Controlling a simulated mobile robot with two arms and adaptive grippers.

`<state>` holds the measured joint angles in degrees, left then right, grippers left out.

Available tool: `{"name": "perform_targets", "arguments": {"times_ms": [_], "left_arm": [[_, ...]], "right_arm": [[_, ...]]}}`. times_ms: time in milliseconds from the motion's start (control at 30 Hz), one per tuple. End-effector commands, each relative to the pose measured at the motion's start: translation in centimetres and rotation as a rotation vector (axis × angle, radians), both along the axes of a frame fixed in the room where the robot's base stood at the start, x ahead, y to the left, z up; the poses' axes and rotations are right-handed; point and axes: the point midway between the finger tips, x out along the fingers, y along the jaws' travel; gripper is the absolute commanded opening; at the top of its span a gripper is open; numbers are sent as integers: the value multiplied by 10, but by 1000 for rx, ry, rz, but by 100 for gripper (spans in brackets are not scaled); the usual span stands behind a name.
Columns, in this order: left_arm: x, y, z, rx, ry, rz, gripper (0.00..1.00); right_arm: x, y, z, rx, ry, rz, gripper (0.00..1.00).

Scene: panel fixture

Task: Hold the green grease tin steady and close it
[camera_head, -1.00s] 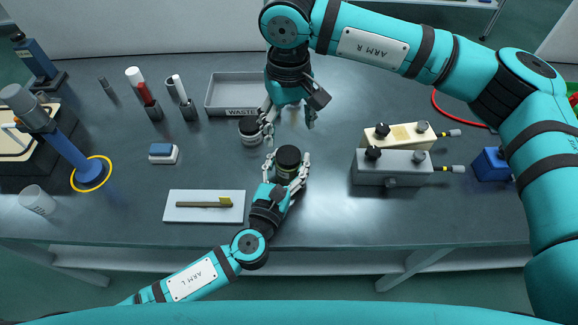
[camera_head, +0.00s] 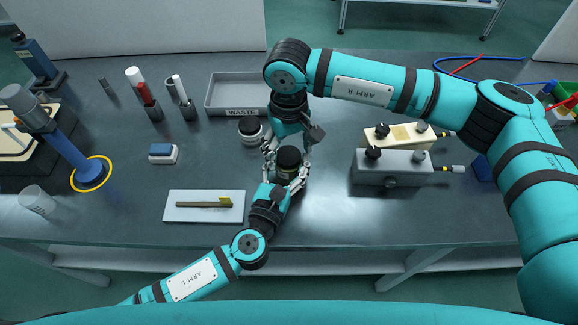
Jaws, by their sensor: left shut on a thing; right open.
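The green grease tin (camera_head: 286,175) stands on the bench with a black lid (camera_head: 289,157) on top. My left gripper (camera_head: 286,171) is shut on the tin's body from the front. My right gripper (camera_head: 287,150) is open, pointing down, with its fingers around or beside the lid. The fingers of both grippers partly cover the tin, so I cannot tell whether the right ones touch the lid.
A grey waste tray (camera_head: 222,93) lies behind the jars. A white board (camera_head: 190,214) with a brush (camera_head: 205,204) lies front left. Grey and cream boxes with knobs (camera_head: 392,180) stand to the right. A blue-and-white block (camera_head: 163,153) lies to the left.

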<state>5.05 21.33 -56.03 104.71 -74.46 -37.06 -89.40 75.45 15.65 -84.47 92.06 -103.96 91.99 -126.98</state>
Motion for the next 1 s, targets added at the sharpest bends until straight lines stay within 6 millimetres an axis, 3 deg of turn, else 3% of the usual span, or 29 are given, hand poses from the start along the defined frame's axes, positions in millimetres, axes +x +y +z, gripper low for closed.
{"name": "perform_targets", "arguments": {"times_ms": [133,567,600,767,1000], "left_arm": [[0,0,0,1,1,0,0],[0,1,0,1,1,2,0],[0,1,0,1,1,2,0],[0,1,0,1,1,2,0],[0,1,0,1,1,1,0]], "right_arm": [[0,0,0,0,0,0,69],[1,-1,0,-3,-1,-2,13],[1,-1,0,-3,-1,-2,52],[1,-1,0,-3,-1,-2,73],[0,0,1,-1,0,0,73]]}}
